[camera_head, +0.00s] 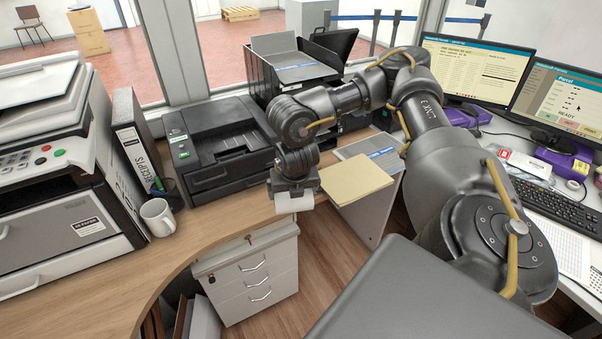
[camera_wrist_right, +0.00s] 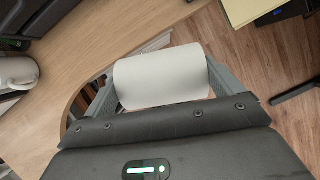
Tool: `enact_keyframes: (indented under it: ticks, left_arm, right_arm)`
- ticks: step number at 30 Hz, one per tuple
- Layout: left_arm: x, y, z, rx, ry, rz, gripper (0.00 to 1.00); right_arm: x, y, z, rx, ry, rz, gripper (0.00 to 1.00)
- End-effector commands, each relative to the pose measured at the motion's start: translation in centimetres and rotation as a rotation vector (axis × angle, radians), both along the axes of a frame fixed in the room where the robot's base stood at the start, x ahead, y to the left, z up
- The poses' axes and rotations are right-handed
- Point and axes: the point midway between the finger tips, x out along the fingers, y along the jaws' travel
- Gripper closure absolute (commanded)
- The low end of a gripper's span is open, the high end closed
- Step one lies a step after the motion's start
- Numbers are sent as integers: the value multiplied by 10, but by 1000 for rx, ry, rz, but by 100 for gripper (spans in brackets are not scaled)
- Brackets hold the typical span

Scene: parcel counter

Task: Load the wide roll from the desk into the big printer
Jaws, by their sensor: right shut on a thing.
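The wide white roll (camera_head: 294,202) is in my right gripper (camera_head: 293,190), held above the gap beyond the desk's curved front edge. In the right wrist view the roll (camera_wrist_right: 160,76) lies crosswise, with one finger at each end. A large white and grey printer (camera_head: 60,170) with a scanner top stands on the left of the desk (camera_head: 165,260). A smaller dark printer (camera_head: 218,148) stands at the desk's back, to the left of my right gripper. I cannot tell from the frames which printer takes the roll. My left gripper is not in view.
A white mug (camera_head: 158,217) and a binder (camera_head: 138,140) stand between the printers. White drawers (camera_head: 250,272) stand below the gripper. A yellow pad (camera_head: 355,179) lies to its right. Two monitors (camera_head: 475,70) and a keyboard (camera_head: 555,205) are at right. The desk's front is clear.

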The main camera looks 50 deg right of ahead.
Motion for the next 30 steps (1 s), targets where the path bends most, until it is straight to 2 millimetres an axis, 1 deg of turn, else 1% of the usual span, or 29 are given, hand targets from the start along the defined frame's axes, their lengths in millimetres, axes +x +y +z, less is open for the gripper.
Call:
enact_keyframes:
  ticks: [1, 5, 8, 11, 14, 18, 21, 24, 27, 30]
  left_arm:
    - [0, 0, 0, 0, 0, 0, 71]
    - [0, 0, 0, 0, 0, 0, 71]
    - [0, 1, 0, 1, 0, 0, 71]
    - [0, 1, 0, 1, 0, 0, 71]
    - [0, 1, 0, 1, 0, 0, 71]
    - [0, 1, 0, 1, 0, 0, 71]
    - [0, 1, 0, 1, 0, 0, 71]
    - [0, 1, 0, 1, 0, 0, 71]
    - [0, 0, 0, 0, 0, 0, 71]
    - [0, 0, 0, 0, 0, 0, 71]
  right_arm:
    - [2, 12, -3, -8, -1, -59, 40]
    - [-4, 36, -18, -9, 1, -298, 39]
    - [-10, 56, -30, -8, 1, -517, 39]
    - [-18, 80, -43, -6, 2, -784, 39]
    - [-30, 105, -56, -2, 6, -1099, 39]
    - [-52, 140, -74, -2, 14, -1585, 39]
    - [-68, 160, -83, -3, 16, -1894, 39]
    - [-81, 175, -89, -5, 14, -2143, 39]
    - [-89, 185, -92, 0, 6, -2311, 39]
    - [-95, 191, -94, 2, 3, -2423, 39]
